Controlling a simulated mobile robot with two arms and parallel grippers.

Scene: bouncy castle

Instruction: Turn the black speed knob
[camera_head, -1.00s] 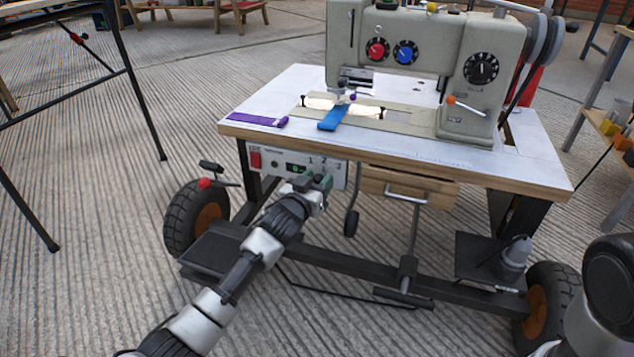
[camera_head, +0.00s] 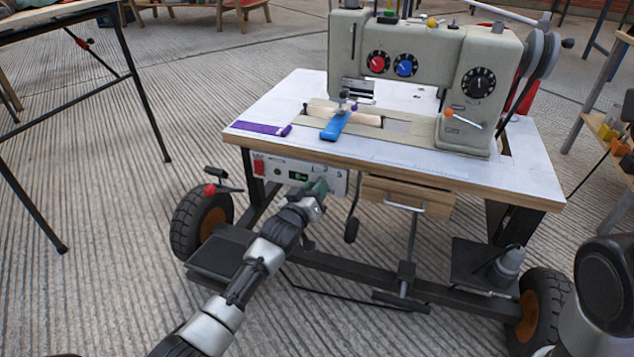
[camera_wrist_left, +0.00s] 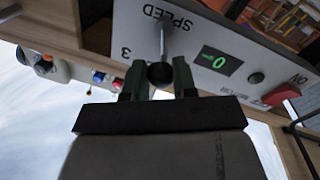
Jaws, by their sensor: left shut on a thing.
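The black speed knob (camera_wrist_left: 160,74) sits on the white control panel, beside the printed word SPEED. My left gripper (camera_wrist_left: 159,80) has its dark green fingers on either side of the knob and is shut on it. In the head view my left gripper (camera_head: 318,187) is at the right part of the control panel (camera_head: 270,172), below the table edge, and hides the knob there. The panel's green display (camera_wrist_left: 221,60) reads 0. My right gripper is not in view.
The sewing machine (camera_head: 425,60) stands on the white tabletop (camera_head: 400,160). A wooden drawer (camera_head: 408,194) hangs right of the gripper. Wheels (camera_head: 195,222) and a pedal frame are below.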

